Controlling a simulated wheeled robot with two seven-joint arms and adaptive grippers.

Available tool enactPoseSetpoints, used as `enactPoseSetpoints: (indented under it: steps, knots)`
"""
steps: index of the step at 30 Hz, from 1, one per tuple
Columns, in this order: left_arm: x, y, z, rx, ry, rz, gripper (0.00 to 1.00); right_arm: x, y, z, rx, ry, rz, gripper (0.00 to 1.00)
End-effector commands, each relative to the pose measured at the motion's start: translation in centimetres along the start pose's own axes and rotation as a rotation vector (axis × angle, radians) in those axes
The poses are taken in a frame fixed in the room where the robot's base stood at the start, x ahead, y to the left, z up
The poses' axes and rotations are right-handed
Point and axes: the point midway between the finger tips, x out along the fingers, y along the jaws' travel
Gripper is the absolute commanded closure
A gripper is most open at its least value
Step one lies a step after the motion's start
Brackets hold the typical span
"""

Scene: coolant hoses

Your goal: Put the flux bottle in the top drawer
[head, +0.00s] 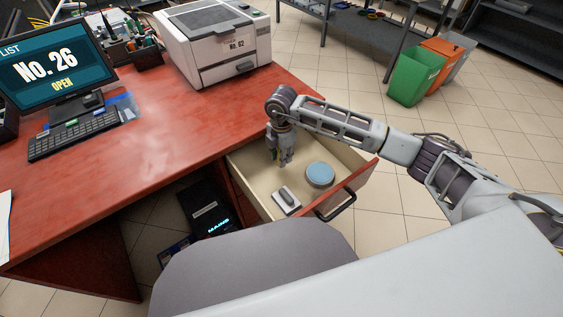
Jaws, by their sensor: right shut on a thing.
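The top drawer (262,198) of the red desk is pulled open, with its dark handle at the lower right. My right gripper (281,160) points down into the back left part of the drawer. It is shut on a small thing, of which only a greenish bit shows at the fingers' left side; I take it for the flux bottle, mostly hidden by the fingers. I cannot tell whether it touches the drawer floor. My left gripper is not in view.
In the drawer lie a round blue-topped tin (319,175) and a small grey-white item (287,199). The desk top (170,138) bears a printer (212,45), a monitor (58,68) and a keyboard (73,134). A grey chair (245,262) stands close in front of the drawer.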

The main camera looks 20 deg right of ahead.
Motion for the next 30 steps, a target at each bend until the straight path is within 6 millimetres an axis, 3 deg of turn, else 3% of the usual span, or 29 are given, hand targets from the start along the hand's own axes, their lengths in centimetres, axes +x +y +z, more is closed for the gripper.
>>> enactPoseSetpoints:
  steps: [8,15,20,30]
  knots:
    - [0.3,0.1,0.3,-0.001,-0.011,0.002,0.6,1.2,-0.1,0.0,0.0,0.0,-0.002,1.0]
    - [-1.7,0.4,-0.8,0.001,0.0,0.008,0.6,3.5,0.0,0.0,0.0,0.0,-0.001,1.0]
    - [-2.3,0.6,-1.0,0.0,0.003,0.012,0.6,3.7,0.0,0.0,0.0,0.0,0.001,1.0]
    - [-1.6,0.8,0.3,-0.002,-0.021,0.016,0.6,4.0,0.0,0.0,0.0,0.0,0.0,1.0]
